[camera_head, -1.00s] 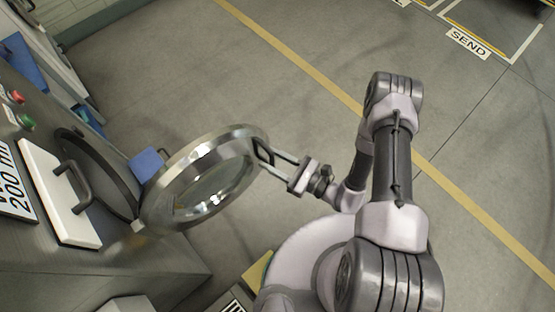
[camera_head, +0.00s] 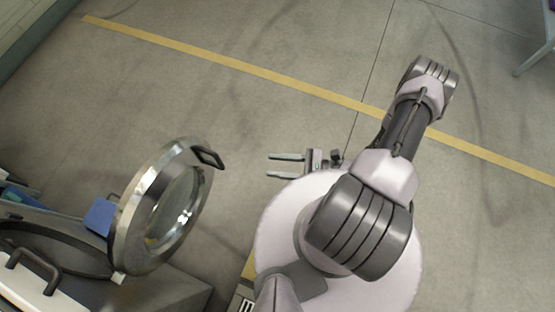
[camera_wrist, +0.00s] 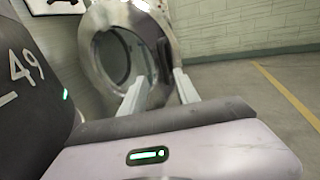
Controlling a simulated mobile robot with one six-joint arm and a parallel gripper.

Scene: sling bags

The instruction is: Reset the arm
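My gripper (camera_head: 287,165) is open and empty in the head view, its two fingers apart and pointing left. It is to the right of the round metal door (camera_head: 133,222), clear of the door's dark handle (camera_head: 208,157). The door stands swung open on its hinge, with a round glass window in it. In the wrist view my gripper (camera_wrist: 158,85) shows two pale, spread fingers with nothing between them. The metal door (camera_wrist: 172,45) lies beyond them. My arm is folded back over my round base.
The machine with the dark round opening (camera_head: 60,240) and a handled panel (camera_head: 35,268) is at the lower left. A blue block (camera_head: 100,216) is by the hinge. A yellow floor line (camera_head: 250,68) crosses open grey floor. Table legs (camera_head: 535,60) show at upper right.

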